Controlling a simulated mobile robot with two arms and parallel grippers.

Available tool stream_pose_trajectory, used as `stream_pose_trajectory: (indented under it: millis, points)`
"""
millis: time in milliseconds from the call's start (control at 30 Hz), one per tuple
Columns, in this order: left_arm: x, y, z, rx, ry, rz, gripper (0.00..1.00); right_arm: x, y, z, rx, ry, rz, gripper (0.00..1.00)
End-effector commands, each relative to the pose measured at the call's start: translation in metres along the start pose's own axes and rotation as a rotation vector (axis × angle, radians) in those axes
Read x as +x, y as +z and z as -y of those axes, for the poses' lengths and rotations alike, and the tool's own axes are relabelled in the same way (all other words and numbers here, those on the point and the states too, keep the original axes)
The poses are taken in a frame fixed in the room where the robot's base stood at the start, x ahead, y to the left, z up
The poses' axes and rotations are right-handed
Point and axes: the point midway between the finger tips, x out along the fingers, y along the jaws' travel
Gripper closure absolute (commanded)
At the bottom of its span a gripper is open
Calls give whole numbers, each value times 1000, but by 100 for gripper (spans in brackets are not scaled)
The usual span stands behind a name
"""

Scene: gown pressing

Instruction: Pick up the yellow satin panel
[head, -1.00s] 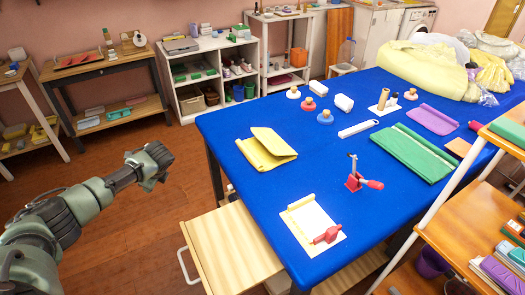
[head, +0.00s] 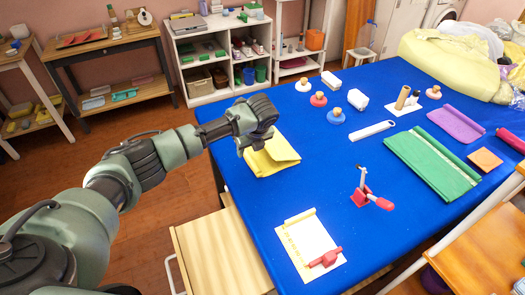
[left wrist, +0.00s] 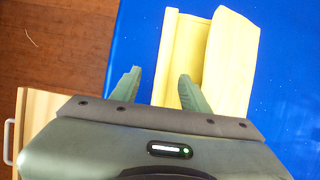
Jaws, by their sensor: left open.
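The yellow satin panel (head: 272,156) lies folded on the blue table near its left edge. In the left wrist view the panel (left wrist: 230,62) shows a narrow rolled strip on its left and a wider fold on its right. My left gripper (head: 248,145) is above the panel's left part and hides some of it in the head view. In the left wrist view its two fingers (left wrist: 158,85) are apart, one over blue cloth and one over the panel's near part. Nothing is held between them. My right gripper is not in view.
A red clamp (head: 370,195) and a white sheet with a yellow strip (head: 306,240) lie nearer on the blue table (head: 250,212). A green folded cloth (head: 432,165) lies to the right. A wooden drawer unit (head: 220,253) stands at the table's left side.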

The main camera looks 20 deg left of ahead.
Motion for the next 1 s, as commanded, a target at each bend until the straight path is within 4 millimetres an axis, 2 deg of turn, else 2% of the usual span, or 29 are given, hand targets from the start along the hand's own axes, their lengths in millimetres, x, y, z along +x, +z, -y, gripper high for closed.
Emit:
stream_pose_trajectory:
  millis: [100, 200, 367, 500, 533, 600, 700, 833, 1000]
  points:
    - [18, -5, -1, 0, 4, -3, 55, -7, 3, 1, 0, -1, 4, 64]
    - [31, -4, 0, 0, 2, -2, 55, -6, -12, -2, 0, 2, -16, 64]
    - [37, -4, 0, 0, 0, -1, 55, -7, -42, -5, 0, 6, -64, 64]
    - [37, -4, 0, 0, 0, 0, 55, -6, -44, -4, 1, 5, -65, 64]
    - [37, -4, 0, 0, 0, 0, 57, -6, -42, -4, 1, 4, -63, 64]
    - [37, -4, 0, 0, 0, 0, 77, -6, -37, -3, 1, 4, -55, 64]
    - [37, -4, 0, 0, 0, 0, 100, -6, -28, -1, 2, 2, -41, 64]
    - [37, -4, 0, -1, 0, 0, 100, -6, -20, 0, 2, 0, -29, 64]
    - [36, -4, 0, -1, 0, 0, 100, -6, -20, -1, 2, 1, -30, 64]
